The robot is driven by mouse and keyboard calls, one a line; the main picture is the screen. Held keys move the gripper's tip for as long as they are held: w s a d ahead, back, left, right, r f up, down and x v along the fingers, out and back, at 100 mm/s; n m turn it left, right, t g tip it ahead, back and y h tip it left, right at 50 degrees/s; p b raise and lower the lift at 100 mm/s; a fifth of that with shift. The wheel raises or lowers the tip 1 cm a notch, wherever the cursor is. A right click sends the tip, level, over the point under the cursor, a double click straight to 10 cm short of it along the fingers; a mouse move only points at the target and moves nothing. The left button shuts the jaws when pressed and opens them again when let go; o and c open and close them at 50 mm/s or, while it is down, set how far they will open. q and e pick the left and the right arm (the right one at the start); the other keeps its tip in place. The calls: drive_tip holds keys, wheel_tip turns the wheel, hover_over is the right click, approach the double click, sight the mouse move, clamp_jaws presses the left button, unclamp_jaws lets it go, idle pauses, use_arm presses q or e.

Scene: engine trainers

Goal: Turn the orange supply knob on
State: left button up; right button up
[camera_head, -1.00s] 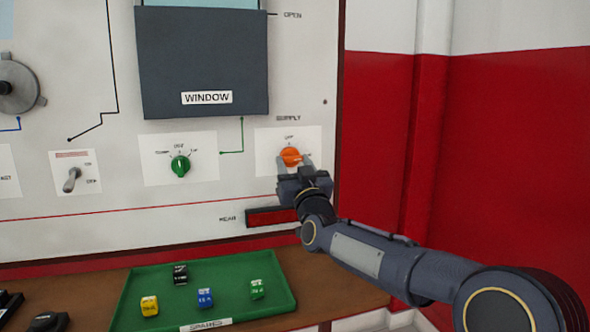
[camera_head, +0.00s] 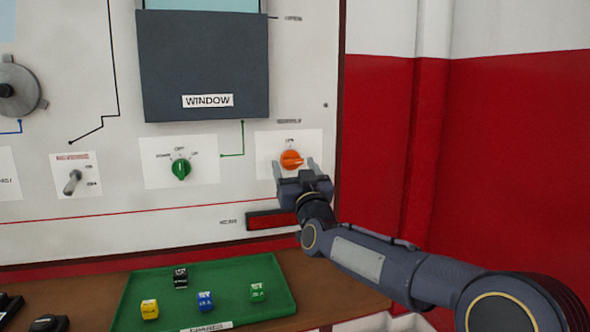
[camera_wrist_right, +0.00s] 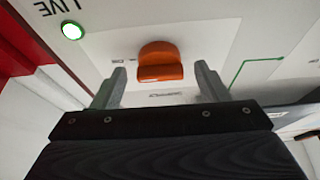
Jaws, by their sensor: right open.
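The orange supply knob (camera_head: 291,160) is on a white label plate at the panel's lower right. Its ridge lies roughly level and points right, away from the OFF mark above it. My right gripper (camera_head: 295,164) is open just in front of and below the knob. In the right wrist view the orange knob (camera_wrist_right: 160,62) sits between the two spread fingers of my right gripper (camera_wrist_right: 160,86), with a gap on each side. A round lamp (camera_wrist_right: 72,30) marked LIVE is lit there. My left gripper is not in view.
A green knob (camera_head: 181,169) and a toggle switch (camera_head: 73,182) are to the left on the panel. The WINDOW cover (camera_head: 203,60) is above. A green tray (camera_head: 232,289) with several coloured blocks stands on the brown ledge below. A red display (camera_head: 272,219) lies under the gripper.

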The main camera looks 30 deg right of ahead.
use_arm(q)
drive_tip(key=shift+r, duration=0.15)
use_arm(e)
drive_tip(key=v, duration=0.7)
drive_tip(key=shift+s, duration=0.3)
drive_tip(key=shift+f, duration=0.15)
